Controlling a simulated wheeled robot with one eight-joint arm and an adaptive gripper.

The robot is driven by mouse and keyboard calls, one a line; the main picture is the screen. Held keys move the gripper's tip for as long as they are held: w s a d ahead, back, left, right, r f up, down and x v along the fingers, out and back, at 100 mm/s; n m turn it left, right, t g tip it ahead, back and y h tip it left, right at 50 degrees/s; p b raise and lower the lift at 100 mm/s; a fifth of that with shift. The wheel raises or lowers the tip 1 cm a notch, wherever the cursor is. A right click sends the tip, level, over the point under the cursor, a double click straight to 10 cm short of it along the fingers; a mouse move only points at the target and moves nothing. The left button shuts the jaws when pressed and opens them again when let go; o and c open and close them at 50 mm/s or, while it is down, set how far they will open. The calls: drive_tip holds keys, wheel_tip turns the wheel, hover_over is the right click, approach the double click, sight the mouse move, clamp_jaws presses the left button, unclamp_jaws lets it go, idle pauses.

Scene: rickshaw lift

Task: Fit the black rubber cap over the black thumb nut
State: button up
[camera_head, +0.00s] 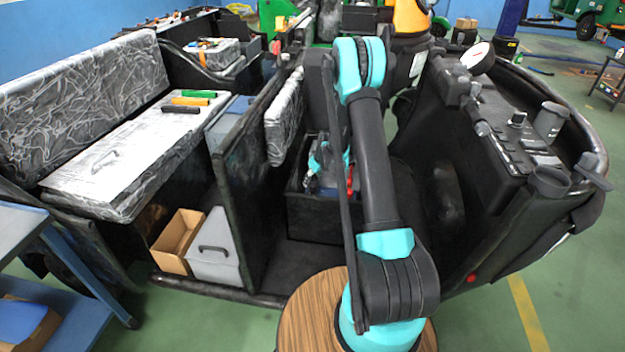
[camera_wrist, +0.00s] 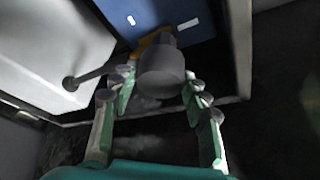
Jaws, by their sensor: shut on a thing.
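A dark grey-black cylindrical piece, which looks like the black rubber cap (camera_wrist: 162,72), is between the fingertips of my gripper (camera_wrist: 160,84) in the wrist view. My gripper is shut on it. A narrower round end shows at its far side, in front of a yellow part (camera_wrist: 148,42) on a blue box-like body (camera_wrist: 180,18). I cannot tell whether the cap touches the yellow part. I cannot make out the black thumb nut for sure; it may be hidden behind the cap. In the head view my gripper (camera_head: 325,160) is low inside the vehicle, partly behind my arm.
A dark open box (camera_head: 308,215) surrounds the work spot, with a red part (camera_head: 350,180) beside the gripper. A black partition (camera_head: 250,160) stands to the left.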

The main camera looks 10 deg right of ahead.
drive_tip(key=shift+f, duration=2.1)
idle(0.5)
drive_tip(key=o, duration=1)
drive_tip(key=v, duration=1.2)
